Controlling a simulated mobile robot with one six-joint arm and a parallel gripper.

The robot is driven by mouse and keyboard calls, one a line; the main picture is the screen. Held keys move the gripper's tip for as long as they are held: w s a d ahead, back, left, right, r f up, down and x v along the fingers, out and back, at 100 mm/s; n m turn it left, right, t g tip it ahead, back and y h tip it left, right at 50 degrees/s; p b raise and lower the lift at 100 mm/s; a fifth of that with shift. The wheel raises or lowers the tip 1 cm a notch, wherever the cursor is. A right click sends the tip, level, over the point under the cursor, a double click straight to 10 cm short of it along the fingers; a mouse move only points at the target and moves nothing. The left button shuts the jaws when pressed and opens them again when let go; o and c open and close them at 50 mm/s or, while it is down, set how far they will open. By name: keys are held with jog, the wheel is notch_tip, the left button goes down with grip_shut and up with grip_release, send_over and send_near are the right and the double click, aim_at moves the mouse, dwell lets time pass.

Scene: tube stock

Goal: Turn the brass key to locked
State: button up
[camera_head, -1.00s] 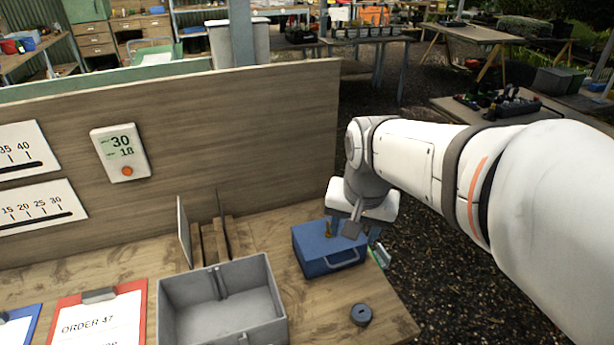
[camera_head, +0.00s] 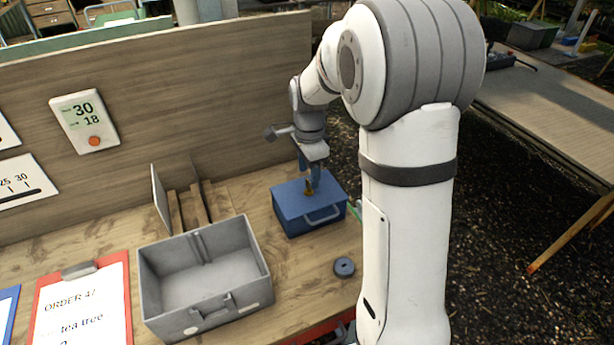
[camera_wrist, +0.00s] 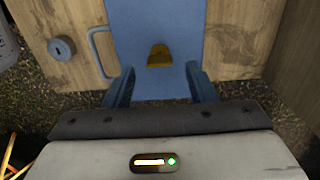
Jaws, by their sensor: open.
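The brass key (camera_head: 308,187) stands on top of the blue box (camera_head: 296,221), which has a handle on its front. It also shows in the wrist view (camera_wrist: 159,56), against the blue lid between my fingers. My gripper (camera_head: 310,180) is over the box, pointing down, with its blue fingers close to the key. In the wrist view my gripper (camera_wrist: 159,80) is open, with one finger on each side and a gap to the key. I cannot tell which position the key is turned to.
A grey open bin (camera_head: 207,270) stands left of the box. A wooden back panel (camera_head: 190,110) rises behind. Clipboards, one of them red (camera_head: 83,310), lie at the left.

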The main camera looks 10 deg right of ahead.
jog(key=shift+f, duration=1.25)
